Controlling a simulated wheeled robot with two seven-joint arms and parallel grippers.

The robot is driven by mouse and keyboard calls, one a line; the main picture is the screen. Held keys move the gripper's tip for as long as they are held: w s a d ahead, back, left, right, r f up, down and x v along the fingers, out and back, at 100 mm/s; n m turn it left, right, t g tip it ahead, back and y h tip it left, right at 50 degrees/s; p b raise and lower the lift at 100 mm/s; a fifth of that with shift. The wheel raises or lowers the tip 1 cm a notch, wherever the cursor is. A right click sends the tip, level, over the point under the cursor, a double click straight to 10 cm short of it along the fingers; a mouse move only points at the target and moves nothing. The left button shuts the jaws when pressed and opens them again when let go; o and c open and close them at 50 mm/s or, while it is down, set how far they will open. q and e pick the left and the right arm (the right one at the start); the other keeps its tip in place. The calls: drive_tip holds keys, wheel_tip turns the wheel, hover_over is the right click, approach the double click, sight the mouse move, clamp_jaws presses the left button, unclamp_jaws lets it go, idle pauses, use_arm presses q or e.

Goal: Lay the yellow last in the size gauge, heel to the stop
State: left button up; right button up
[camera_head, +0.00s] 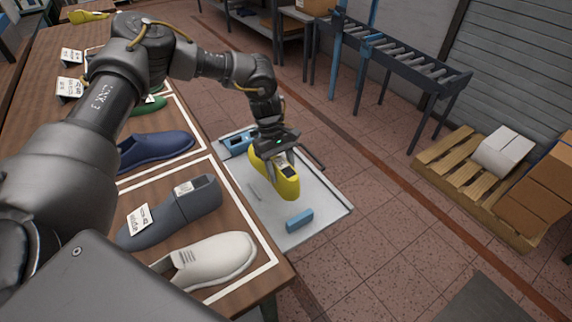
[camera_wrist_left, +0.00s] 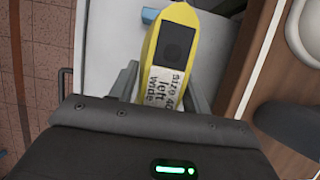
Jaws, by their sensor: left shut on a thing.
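The yellow last (camera_head: 287,188) is between the fingers of my left gripper (camera_head: 279,160), which is shut on it. In the left wrist view the yellow last (camera_wrist_left: 200,22) shows a dark square on top and a label reading "size 40 left wide". The last is over the pale plate of the size gauge (camera_head: 325,207); whether it touches the plate I cannot tell. A small blue block (camera_head: 299,219) is on the plate near its front edge. It also shows in the left wrist view (camera_wrist_left: 149,14). A blue box with a dark window (camera_head: 236,143) is at the plate's far end.
The wooden table (camera_head: 190,92) on the left holds a white last (camera_head: 222,258), a grey last (camera_head: 190,208), a navy last (camera_head: 160,148) and a green one (camera_head: 150,106) in white-outlined areas. A roller conveyor (camera_head: 400,55) and a pallet (camera_head: 462,180) with boxes stand right, beyond open floor.

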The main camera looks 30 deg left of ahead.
use_arm(q)
drive_tip(key=shift+f+b, duration=0.8)
drive_tip(key=shift+f, duration=0.7)
use_arm(e)
drive_tip(key=shift+w+f, duration=0.2)
drive_tip(key=shift+f, duration=0.35)
drive_tip(key=shift+w+f, duration=0.15)
drive_tip(key=shift+f, duration=0.35)
use_arm(q)
drive_tip(key=shift+f+b, duration=0.1)
drive_tip(key=shift+b, duration=0.25)
use_arm(e)
drive_tip(key=shift+f, duration=0.1)
use_arm(q)
drive_tip(key=shift+s+d+f+b, duration=0.15)
drive_tip(key=shift+f+b, duration=0.75)
drive_tip(key=shift+f, duration=0.6)
drive_tip(key=shift+f+b, duration=0.4)
drive_tip(key=shift+f, duration=0.2)
drive_tip(key=shift+d+f+b, duration=0.15)
drive_tip(key=shift+f+b, duration=0.3)
drive_tip(key=shift+f, duration=0.4)
use_arm(e)
drive_tip(key=f, duration=0.1)
drive_tip(key=d+f, duration=0.2)
drive_tip(key=shift+w+f, duration=0.2)
drive_tip(key=shift+w, duration=0.15)
